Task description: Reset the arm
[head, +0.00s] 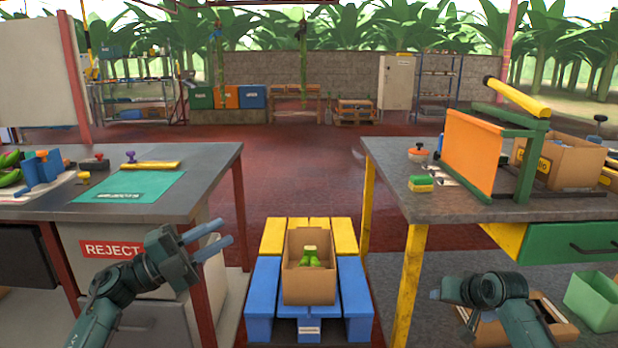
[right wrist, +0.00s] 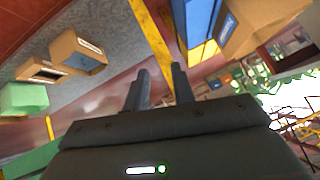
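My left gripper (head: 224,232) is at the lower left of the head view, in front of the left bench and the reject bin. Its two blue-grey fingers point right and are apart, with nothing between them. My right arm shows at the lower right of the head view, low beside the right bench; its fingers are hard to make out there. In the right wrist view my right gripper (right wrist: 160,69) has two dark fingers with an empty gap between them.
A cardboard box (head: 310,285) with green bananas sits on a blue and yellow pallet (head: 352,290) between the arms. The left bench (head: 215,165) and right bench (head: 385,165) flank it. A green crate (head: 595,300) stands at the right. The aisle floor (head: 290,180) beyond is clear.

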